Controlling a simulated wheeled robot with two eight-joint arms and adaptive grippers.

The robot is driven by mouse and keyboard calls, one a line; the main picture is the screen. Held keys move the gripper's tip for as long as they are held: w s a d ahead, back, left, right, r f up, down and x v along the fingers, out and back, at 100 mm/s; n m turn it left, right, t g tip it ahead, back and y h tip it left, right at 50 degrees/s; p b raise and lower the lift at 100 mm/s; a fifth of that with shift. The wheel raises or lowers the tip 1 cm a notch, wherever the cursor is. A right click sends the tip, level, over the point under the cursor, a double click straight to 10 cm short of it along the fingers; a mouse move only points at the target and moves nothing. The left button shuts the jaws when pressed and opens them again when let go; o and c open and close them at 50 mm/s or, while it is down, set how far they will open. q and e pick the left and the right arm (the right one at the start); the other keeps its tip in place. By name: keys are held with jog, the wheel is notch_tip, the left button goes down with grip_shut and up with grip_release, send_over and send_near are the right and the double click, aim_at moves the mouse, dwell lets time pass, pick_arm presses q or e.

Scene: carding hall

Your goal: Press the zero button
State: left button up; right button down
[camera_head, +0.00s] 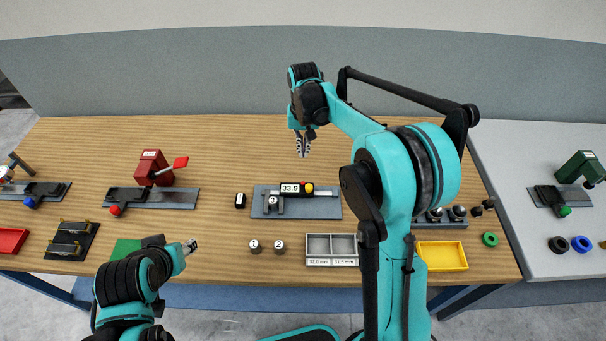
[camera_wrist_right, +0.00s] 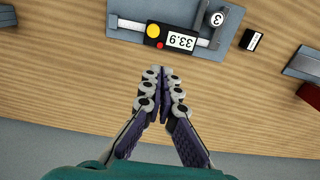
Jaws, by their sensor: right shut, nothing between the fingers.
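A digital caliper lies on a grey plate (camera_head: 325,212) in the middle of the wooden table. Its display (camera_head: 290,188) reads 33.9, and the display also shows upside down in the right wrist view (camera_wrist_right: 181,41). Beside the display are a large yellow button (camera_wrist_right: 153,30) and a small red button (camera_wrist_right: 160,45); I cannot read which is zero. A cylinder marked 3 (camera_wrist_right: 217,19) is at the caliper jaws. My right gripper (camera_head: 303,153) is shut and empty, beyond the caliper and apart from it. My left gripper (camera_head: 192,246) is at the front left; its finger state is unclear.
Cylinders 1 (camera_head: 254,246) and 2 (camera_head: 280,247) stand in front of the plate, left of a grey two-compartment tray (camera_head: 332,262). A small black block (camera_head: 240,200) is left of the plate. A red device (camera_head: 153,167) and yellow tray (camera_head: 442,256) flank the area.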

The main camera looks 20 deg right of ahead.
aim_at(303, 183)
jog(key=shift+w+f, duration=0.25)
notch_tip(303, 183, down, 14)
jog(key=b, duration=0.3)
dwell(0.4)
jog(key=shift+f, duration=0.1)
